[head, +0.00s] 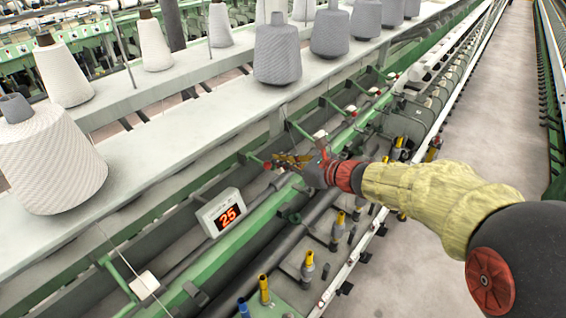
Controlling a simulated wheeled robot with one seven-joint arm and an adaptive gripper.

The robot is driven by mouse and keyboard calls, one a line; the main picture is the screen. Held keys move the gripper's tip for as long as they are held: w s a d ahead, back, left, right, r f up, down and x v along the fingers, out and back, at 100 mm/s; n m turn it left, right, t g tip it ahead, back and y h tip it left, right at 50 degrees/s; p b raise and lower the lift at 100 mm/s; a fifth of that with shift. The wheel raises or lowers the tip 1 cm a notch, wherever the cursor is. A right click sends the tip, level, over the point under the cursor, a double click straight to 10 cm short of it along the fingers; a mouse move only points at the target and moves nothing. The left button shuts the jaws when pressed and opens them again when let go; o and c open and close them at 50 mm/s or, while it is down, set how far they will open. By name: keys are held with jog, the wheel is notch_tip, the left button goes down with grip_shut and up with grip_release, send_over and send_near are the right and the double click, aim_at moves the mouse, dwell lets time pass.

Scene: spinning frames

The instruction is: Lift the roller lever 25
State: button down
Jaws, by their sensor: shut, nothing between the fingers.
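A white display box (221,213) shows a red 25 and stands on the spinning frame at the left of the centre. My gripper (279,160) is above and to the right of it, at the frame's green rail. It is shut and empty. A green lever with a red tip (267,165) shows right at the fingertips; I cannot tell if they touch it. I cannot tell for certain that this is roller lever 25, as my gripper hides part of that area.
A light grey shelf (150,145) with large yarn cones (277,52) runs along the left. Other green levers (335,106) line the rail behind. Yellow and blue bobbin tops (264,290) stand below. The aisle floor (490,110) at the right is clear.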

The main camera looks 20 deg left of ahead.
jog(key=w+a+r+p, duration=0.1)
jog(key=a+r, duration=0.3)
jog(key=r, duration=0.1)
jog(key=shift+w, duration=0.35)
jog(key=shift+r, duration=0.1)
jog(key=shift+d, duration=0.1)
dwell(0.4)
